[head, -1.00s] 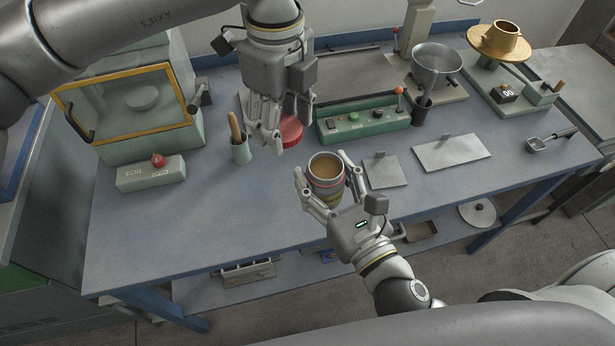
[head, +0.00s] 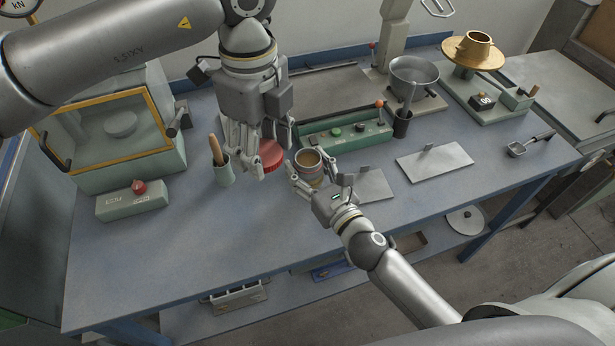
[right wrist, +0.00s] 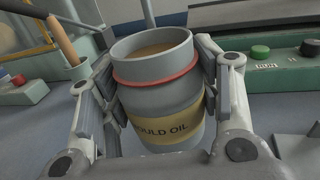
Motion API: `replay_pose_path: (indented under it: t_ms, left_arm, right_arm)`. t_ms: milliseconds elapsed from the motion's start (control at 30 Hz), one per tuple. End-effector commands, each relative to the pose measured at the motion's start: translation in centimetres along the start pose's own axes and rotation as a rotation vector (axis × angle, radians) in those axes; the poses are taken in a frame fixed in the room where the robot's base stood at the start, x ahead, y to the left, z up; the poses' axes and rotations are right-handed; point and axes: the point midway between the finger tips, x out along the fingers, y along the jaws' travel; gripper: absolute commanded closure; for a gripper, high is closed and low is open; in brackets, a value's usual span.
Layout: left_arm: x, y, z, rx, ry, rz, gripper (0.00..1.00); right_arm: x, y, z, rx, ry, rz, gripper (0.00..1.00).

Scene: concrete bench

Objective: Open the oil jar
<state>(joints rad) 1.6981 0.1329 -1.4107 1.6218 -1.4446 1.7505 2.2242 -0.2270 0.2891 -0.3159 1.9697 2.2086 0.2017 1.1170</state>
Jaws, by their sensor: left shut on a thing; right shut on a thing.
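The oil jar (head: 309,168) is a grey can with a red ring and a yellow label reading "OULD OIL". Its top is open and brown oil shows inside, also in the right wrist view (right wrist: 157,120). My right gripper (head: 313,180) is shut around the jar's sides. The jar is roughly upright, at or just above the bench; its base is hidden. The red lid (head: 271,155) is off the jar, to its left. My left gripper (head: 248,168) is shut on the lid, pointing down, its fingers partly covering it.
A green control box (head: 345,133) stands behind the jar. A cup with a wooden handle (head: 222,172) is left of the lid. Flat metal plates (head: 434,161) lie to the right. The front left of the blue bench (head: 190,245) is clear.

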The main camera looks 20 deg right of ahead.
Motion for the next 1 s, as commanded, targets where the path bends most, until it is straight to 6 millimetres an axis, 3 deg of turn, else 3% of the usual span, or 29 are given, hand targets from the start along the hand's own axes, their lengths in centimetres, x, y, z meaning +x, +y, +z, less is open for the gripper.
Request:
replay_pose_path:
  t_ms: [33,167,600,633,767,1000]
  left_arm:
    - [0.8,0.0,0.0,0.0,0.0,0.0,0.76]
    - [1.3,0.0,0.0,0.0,0.0,0.0,0.76]
    - [1.6,0.0,0.0,0.0,0.0,0.0,0.76]
    - [1.5,0.0,0.0,0.0,0.0,0.0,0.76]
    - [1.5,0.0,0.0,0.0,0.0,0.0,0.76]
    - [1.5,0.0,0.0,0.0,0.0,0.0,0.76]
  right_arm:
    - [-0.1,0.1,-1.3,0.005,0.002,-0.002,1.0]
    - [-0.1,0.1,-2.6,0.003,0.0,-0.001,1.0]
    - [-0.1,0.1,-3.2,0.0,0.0,0.0,1.0]
    - [-0.1,0.1,-3.1,0.0,0.001,0.0,0.39]
    - [-0.1,0.1,-3.1,0.0,0.002,0.0,0.22]
    - [-0.1,0.1,-3.1,0.001,0.001,0.0,0.21]
